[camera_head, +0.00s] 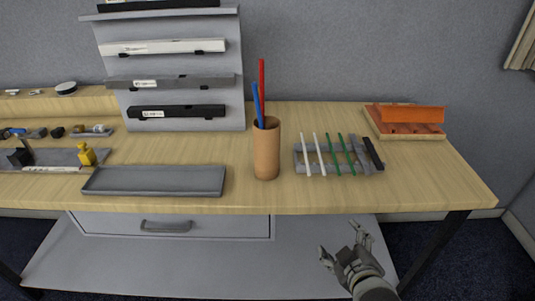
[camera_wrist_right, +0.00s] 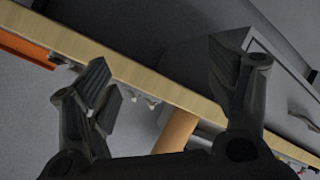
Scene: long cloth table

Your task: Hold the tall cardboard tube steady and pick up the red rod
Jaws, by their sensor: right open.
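The tall cardboard tube (camera_head: 266,153) stands upright on the wooden table, near its front edge. The red rod (camera_head: 262,85) leans inside it and sticks out of the top, beside a blue rod (camera_head: 257,104). Their lower ends are hidden in the tube. My right gripper (camera_head: 342,247) is open and empty, in front of the table and below its top, to the right of the tube. In the right wrist view, the tube (camera_wrist_right: 176,131) shows between the open fingers (camera_wrist_right: 165,85), beyond them. My left gripper is not in view.
A grey rack (camera_head: 325,165) with white, green and black rods lies right of the tube. An orange tray (camera_head: 410,114) is at the back right. An empty grey tray (camera_head: 155,181) lies left. A grey stand (camera_head: 170,70) holds bars behind. A yellow item (camera_head: 87,155) stands far left.

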